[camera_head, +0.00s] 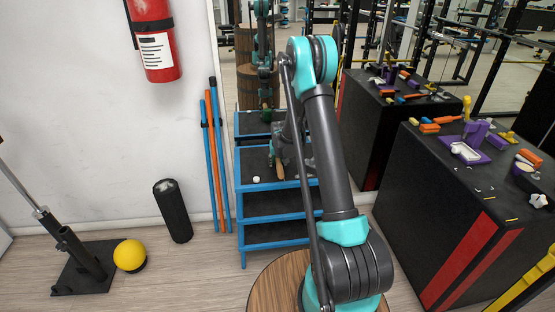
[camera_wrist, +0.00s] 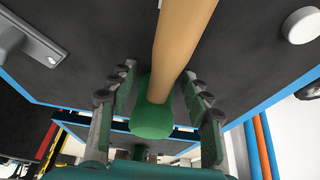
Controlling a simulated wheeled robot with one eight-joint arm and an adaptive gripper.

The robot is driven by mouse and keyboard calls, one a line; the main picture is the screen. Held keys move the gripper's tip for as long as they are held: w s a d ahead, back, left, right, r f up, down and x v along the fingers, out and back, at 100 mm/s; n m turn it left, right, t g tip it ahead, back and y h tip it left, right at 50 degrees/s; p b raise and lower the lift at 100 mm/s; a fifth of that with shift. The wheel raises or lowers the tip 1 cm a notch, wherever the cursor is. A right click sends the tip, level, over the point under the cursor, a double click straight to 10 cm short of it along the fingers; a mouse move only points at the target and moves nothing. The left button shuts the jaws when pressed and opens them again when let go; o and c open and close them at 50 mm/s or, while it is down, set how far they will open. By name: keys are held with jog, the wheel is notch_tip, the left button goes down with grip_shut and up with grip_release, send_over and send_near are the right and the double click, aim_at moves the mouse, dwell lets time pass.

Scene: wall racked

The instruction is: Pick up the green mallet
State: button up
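The green mallet lies on the blue-framed rack (camera_head: 241,176). Its tan wooden handle (camera_head: 279,168) shows in the head view, and its green end is hidden by my arm there. In the wrist view the handle (camera_wrist: 182,40) runs from the top edge down to a rounded green head (camera_wrist: 153,118). My gripper (camera_wrist: 158,74) is open, with one finger on each side of the mallet. The green head sits between the fingers, with a visible gap on the right; contact on the left cannot be told.
A small white round object (camera_head: 256,179) lies on the shelf left of the handle. A grey metal tool (camera_wrist: 30,35) is at the wrist view's upper left. Blue and orange poles (camera_head: 212,150) stand left of the rack. A cluttered black box (camera_head: 440,200) stands at right.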

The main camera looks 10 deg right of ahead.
aim_at(278, 159)
grip_shut()
jog(key=shift+r, duration=0.15)
notch_tip(278, 159, up, 20)
dwell(0.8)
